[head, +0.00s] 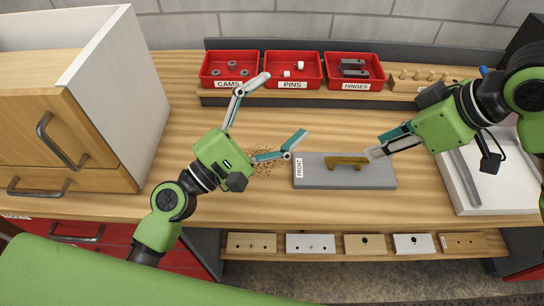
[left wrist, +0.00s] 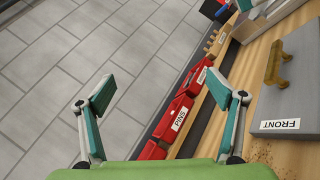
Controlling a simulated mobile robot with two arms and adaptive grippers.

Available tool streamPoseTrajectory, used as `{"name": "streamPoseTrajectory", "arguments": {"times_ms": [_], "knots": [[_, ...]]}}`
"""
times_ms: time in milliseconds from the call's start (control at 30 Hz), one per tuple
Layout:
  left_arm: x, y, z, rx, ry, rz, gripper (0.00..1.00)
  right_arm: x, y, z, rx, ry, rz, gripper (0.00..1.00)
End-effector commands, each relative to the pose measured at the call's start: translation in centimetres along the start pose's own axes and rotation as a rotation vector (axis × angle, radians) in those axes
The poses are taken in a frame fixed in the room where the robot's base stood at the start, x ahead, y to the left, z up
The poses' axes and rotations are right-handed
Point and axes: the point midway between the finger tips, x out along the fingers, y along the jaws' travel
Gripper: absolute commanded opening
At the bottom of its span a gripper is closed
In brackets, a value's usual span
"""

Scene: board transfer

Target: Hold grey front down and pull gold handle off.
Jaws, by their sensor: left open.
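The grey front (head: 313,177), a flat slab labelled FRONT, lies on the bench. The gold handle (head: 346,162) is a bar on top of it. Both show at the right of the left wrist view, the front (left wrist: 300,85) and the handle (left wrist: 276,66). My left gripper (head: 282,109) is wide open and empty, up and left of the front; its spread fingers also fill the left wrist view (left wrist: 166,96). My right gripper (head: 375,146) has its fingertips by the handle's right end. Whether they touch or grip it is unclear.
Red bins of cams (head: 215,83), pins (head: 277,84) and hinges (head: 338,85) line the back. A wooden cabinet (head: 85,130) stands left, a white tray (head: 462,205) right. Brown crumbs (head: 262,160) lie left of the front. A shelf of small boards (head: 310,256) sits below the bench edge.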

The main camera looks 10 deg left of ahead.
Motion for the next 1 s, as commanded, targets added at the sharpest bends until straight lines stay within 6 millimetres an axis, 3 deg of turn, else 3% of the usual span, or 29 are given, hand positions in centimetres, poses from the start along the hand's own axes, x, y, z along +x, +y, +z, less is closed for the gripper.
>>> {"name": "streamPoseTrajectory", "arguments": {"times_ms": [300,367,567,700,833,1000], "knots": [[0.6,8.1,3.8,-0.780,-0.262,0.099,0.85,0.0,0.0,0.0,0.000,0.000,0.000,0.28],[0.8,8.1,4.3,-0.875,-0.309,0.042,0.85,0.0,0.0,0.0,0.000,0.000,0.000,0.28],[1.3,0.6,2.7,-0.858,-0.224,-0.341,0.85,0.0,0.0,0.0,0.000,0.000,0.000,0.28],[0.0,-4.5,-0.3,-0.841,-0.088,-0.592,0.85,0.0,0.0,0.0,0.000,0.000,0.000,0.28],[-2.1,-7.7,-3.4,-0.841,0.055,-0.774,0.85,0.0,0.0,0.0,0.000,0.000,0.000,0.28],[-4.6,-9.8,-6.3,-0.849,0.198,-0.918,0.85,0.0,0.0,0.0,0.000,0.000,0.000,0.28]]}}
